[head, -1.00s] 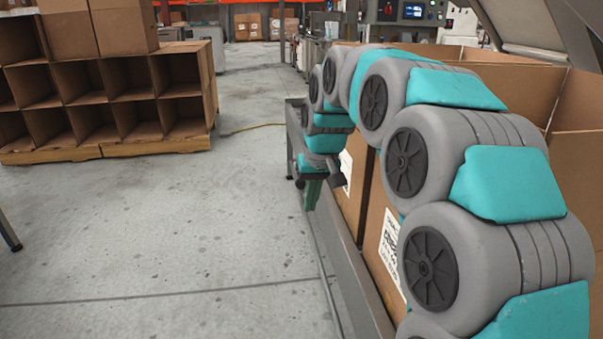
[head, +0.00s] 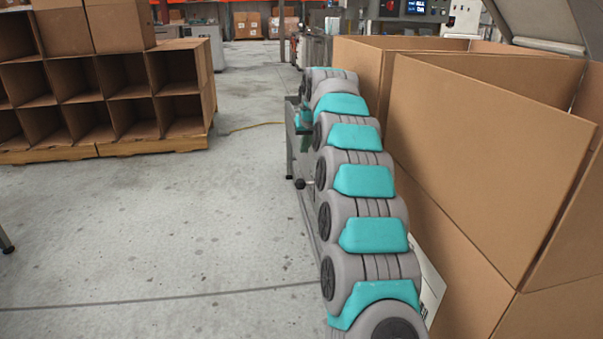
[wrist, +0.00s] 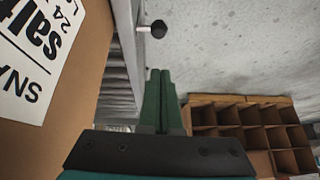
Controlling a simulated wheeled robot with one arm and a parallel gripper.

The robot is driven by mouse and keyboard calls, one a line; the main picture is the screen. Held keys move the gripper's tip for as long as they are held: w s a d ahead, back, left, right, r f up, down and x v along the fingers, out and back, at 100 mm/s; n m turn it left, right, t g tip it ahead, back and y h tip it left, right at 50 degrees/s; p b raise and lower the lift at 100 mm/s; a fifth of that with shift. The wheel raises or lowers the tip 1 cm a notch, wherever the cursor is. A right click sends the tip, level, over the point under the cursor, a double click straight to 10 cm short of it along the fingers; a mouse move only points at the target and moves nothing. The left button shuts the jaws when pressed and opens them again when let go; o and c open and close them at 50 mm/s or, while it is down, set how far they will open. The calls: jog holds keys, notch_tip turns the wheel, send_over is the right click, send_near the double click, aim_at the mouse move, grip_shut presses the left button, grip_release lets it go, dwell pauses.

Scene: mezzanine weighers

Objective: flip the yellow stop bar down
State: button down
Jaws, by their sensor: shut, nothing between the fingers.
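No yellow stop bar can be made out in either view. My gripper (wrist: 160,75) shows in the wrist view with its two green fingers together and nothing between them. Just beyond the fingertips, apart from them in the picture, a black knob (wrist: 158,29) sits on a short metal stem at the edge of a grey metal frame (wrist: 130,50). In the head view the black knob (head: 300,183) shows low on the frame's left side. My gripper is small and partly hidden there, at the far end of my arm, above the knob.
Large open cardboard boxes (head: 490,150) stand close along the right of my arm. A labelled carton (wrist: 65,90) is close on the left in the wrist view. A cardboard pigeonhole rack (head: 110,95) stands at left on a pallet. The concrete floor (head: 150,230) between is clear.

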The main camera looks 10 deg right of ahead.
jog(key=shift+w+d+f, duration=0.15)
jog(key=shift+w+d, duration=0.1)
jog(key=shift+w, duration=0.6)
send_over(302, 187)
jog(key=w, duration=0.2)
jog(key=shift+w+d+f, duration=0.1)
jog(key=shift+f, duration=4.15)
jog(key=shift+s+f, duration=0.25)
jog(key=shift+f, duration=0.65)
jog(key=shift+s+f, duration=0.2)
jog(key=shift+f, duration=0.65)
jog(key=shift+f, duration=0.1)
notch_tip(302, 187, down, 7)
jog(key=shift+r+b, duration=0.15)
jog(key=shift+b, duration=0.5)
